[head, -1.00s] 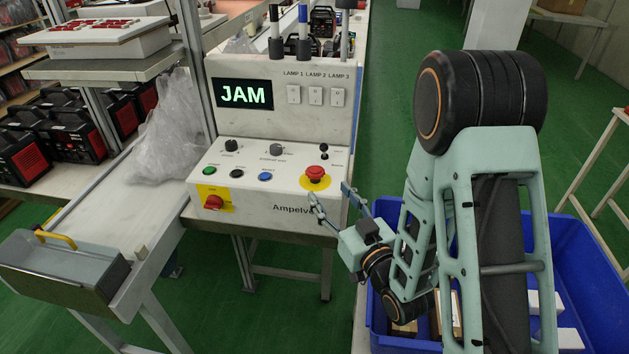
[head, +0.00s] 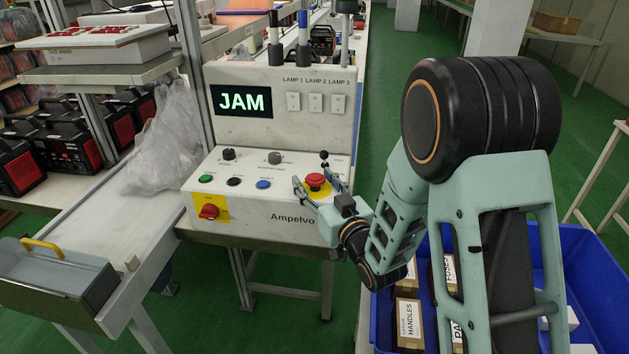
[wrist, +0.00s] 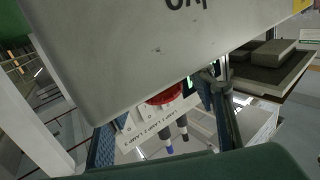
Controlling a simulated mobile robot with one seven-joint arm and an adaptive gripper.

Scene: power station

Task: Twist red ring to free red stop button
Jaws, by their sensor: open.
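The red stop button (head: 316,180) is a mushroom-shaped knob on a yellow patch, at the right of the sloped console top. A separate red ring cannot be told from the knob. My gripper (head: 314,184) is open, at the console's front right edge. In the head view its fingers show to the left and right of the button. In the wrist view the red button (wrist: 165,94) shows between the two spread fingers, partly hidden by the pale console edge. I cannot tell whether a finger touches it.
The console display (head: 241,101) reads JAM. A red rotary switch (head: 209,212) sits on the front left, with black knobs and green, black and blue buttons above. A small black lever (head: 324,157) stands just behind the stop button. A blue crate (head: 590,240) with boxes is at right.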

